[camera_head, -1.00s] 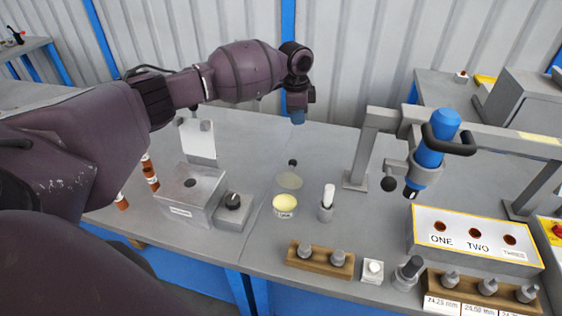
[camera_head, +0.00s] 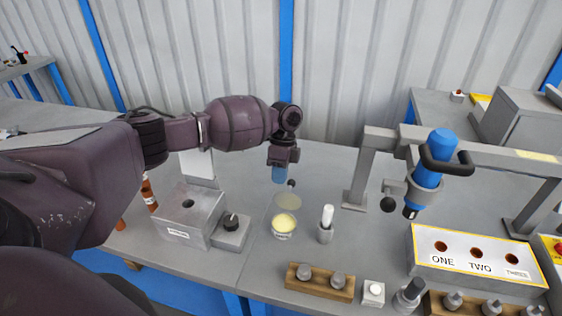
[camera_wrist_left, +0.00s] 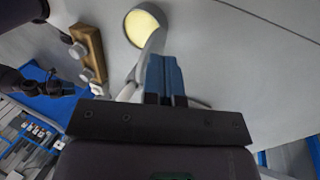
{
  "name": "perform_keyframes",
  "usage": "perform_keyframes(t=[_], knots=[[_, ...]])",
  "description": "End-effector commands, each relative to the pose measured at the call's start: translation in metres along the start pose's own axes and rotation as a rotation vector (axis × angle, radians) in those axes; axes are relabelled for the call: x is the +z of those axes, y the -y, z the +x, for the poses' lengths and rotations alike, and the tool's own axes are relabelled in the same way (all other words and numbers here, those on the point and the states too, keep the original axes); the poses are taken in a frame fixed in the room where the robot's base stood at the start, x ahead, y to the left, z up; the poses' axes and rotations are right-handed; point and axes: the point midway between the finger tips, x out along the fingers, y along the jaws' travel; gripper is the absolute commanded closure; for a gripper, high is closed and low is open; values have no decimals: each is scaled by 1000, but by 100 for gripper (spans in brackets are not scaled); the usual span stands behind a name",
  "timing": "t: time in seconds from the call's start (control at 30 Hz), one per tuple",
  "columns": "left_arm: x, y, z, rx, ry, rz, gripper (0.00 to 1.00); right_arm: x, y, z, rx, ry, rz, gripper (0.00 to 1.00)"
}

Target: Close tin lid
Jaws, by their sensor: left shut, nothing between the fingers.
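The small round tin (camera_head: 283,235) stands on the bench with pale yellow contents showing. Its lid (camera_head: 288,201) is raised open at the tin's far side, a pale see-through disc with a dark knob (camera_head: 291,183) behind it. My left gripper (camera_head: 278,178) points down behind the lid, with its blue fingers shut and empty, close to the knob; I cannot tell if they touch. In the left wrist view the blue fingers (camera_wrist_left: 165,78) are together, and the tin (camera_wrist_left: 142,28) shows beyond them with the lid edge-on in front.
A grey box with a hole (camera_head: 190,214) and a dial block (camera_head: 231,233) stand left of the tin. A white-topped cylinder (camera_head: 326,222) stands close on its right. A wooden plug rack (camera_head: 320,283) lies in front. A blue tool on a stand (camera_head: 428,165) is farther right.

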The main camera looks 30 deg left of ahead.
Motion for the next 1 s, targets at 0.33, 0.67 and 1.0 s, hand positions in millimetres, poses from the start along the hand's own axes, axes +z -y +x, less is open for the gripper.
perform_keyframes(t=[0.33,0.67,1.0], knots=[[0,0,19,-2,-1,0,100,0,0,0,0,0,0,42],[0,0,19,-5,-1,0,100,-1,0,0,0,-1,0,42],[-1,-5,18,-58,-1,1,100,-9,-2,-7,3,-11,1,42]])
